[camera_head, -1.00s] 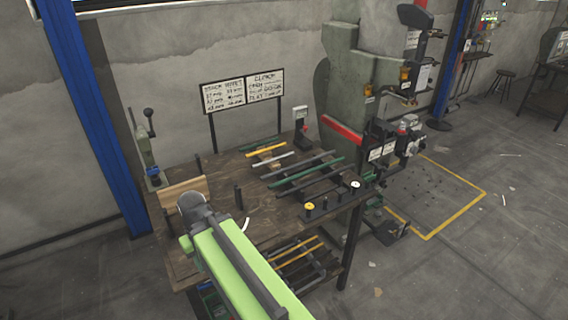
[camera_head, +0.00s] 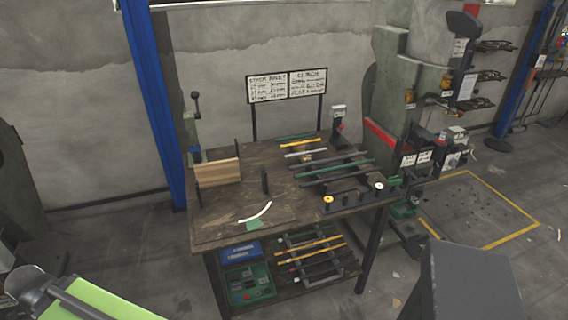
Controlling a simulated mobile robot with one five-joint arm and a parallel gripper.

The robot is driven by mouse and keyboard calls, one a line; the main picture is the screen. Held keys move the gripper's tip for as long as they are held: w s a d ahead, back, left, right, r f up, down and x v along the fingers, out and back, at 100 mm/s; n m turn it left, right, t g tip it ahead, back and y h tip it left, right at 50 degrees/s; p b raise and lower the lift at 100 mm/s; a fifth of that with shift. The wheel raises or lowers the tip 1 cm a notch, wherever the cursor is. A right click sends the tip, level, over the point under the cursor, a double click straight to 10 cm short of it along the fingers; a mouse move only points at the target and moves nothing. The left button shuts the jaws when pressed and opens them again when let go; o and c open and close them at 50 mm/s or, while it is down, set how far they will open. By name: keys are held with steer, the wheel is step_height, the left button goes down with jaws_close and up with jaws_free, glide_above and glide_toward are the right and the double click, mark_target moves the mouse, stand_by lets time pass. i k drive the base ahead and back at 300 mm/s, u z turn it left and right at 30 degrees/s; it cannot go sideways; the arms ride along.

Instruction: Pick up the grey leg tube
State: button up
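Several tubes lie side by side on the workbench (camera_head: 215,215). A light grey tube (camera_head: 305,154) lies toward the back of the row, just in front of a yellow tube (camera_head: 302,142). Darker tubes (camera_head: 328,159) and a green tube (camera_head: 336,169) lie nearer the front. I cannot tell for certain which one is the grey leg tube; the light grey one looks most like it. My green arm with a dark rounded joint shows at the lower left, well away from the tubes. No gripper fingers are visible.
A wooden block (camera_head: 217,172) and a lever tool (camera_head: 193,125) stand at the bench's left. A curved white strip (camera_head: 256,213) lies near the front edge. Small posts with yellow (camera_head: 328,199) and white caps stand front right. A big press (camera_head: 395,90) stands to the right.

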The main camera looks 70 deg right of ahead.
mark_target(343, 157)
steer(key=u, duration=1.55)
steer(key=k, duration=2.55)
steer(key=z, duration=1.15)
steer(key=i, duration=1)
steer(key=u, duration=0.15)
